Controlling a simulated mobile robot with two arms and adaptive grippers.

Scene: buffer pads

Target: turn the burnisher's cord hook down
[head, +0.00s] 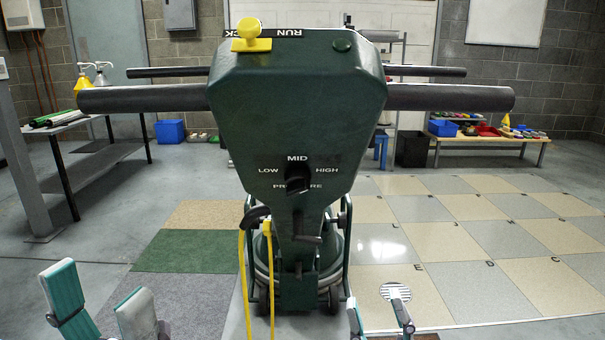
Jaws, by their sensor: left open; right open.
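The dark green burnisher (290,115) stands upright in the middle of the head view, its long black handlebar reaching out on both sides. A curved black hook (256,215) juts from the left of its lower column. The yellow cord (241,280) hangs down beside and below this hook; I cannot tell how it is looped. My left gripper (100,308) is open and empty at the bottom left. My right gripper (378,312) is open and empty at the bottom, right of the burnisher. Both are apart from the hook.
A yellow switch (250,37) sits on the burnisher's top. A black pressure knob (298,179) is on its front. A table (100,152) stands at the left, a wooden bench (490,140) at the back right. Tiled floor (420,235) on the right is open.

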